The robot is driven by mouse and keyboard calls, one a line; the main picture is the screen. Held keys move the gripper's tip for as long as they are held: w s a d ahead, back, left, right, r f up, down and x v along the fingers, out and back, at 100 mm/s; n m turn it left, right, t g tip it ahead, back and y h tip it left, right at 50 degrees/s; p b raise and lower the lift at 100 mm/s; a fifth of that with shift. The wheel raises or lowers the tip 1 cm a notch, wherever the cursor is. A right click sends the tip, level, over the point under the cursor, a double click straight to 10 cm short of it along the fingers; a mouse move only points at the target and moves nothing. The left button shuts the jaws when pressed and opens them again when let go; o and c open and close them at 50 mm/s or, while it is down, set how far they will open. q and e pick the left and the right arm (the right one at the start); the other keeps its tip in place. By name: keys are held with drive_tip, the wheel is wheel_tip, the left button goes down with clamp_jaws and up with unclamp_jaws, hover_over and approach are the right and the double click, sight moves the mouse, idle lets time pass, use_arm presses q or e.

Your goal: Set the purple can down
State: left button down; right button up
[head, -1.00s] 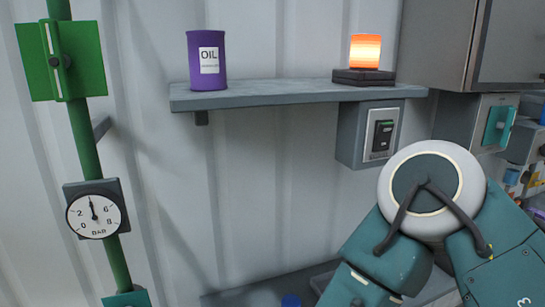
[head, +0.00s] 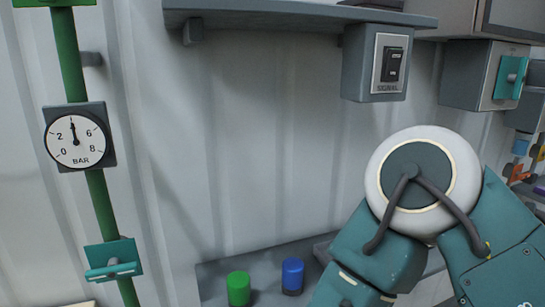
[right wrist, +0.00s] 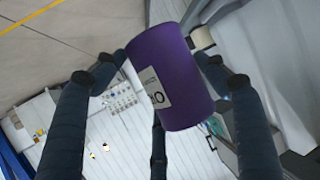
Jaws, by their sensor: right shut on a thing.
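The purple can (right wrist: 172,75) is in the right wrist view, tilted in the picture, with part of a white label showing. My right gripper (right wrist: 160,64) is shut on it, with dark fingers on both sides and another below. In the head view part of my right arm shows at the lower right, but its gripper and the held can are not seen. My left gripper is not in view.
A grey bench (head: 215,285) bears a green cylinder (head: 238,289) and a blue cylinder (head: 292,275). Above are a shelf (head: 290,14) and a signal switch box (head: 375,65). A green pipe (head: 105,212) with a pressure gauge (head: 76,141) stands at left.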

drive_tip(key=shift+w+a+n+t, duration=0.1)
drive_tip(key=shift+a+n+t, duration=0.3)
drive_tip(key=shift+a+t, duration=0.1)
drive_tip(key=w+a+r+n+t+y, duration=0.1)
drive_tip(key=w+a+n+t+y, duration=0.1)
drive_tip(key=a+n+y, duration=0.4)
drive_tip(key=w+a+r+n+t+y, duration=0.1)
drive_tip(key=a+n+t+y, duration=0.1)
drive_tip(key=a+n+y, duration=0.4)
drive_tip(key=a+y, duration=0.1)
drive_tip(key=a, duration=0.3)
drive_tip(key=shift+w, duration=0.4)
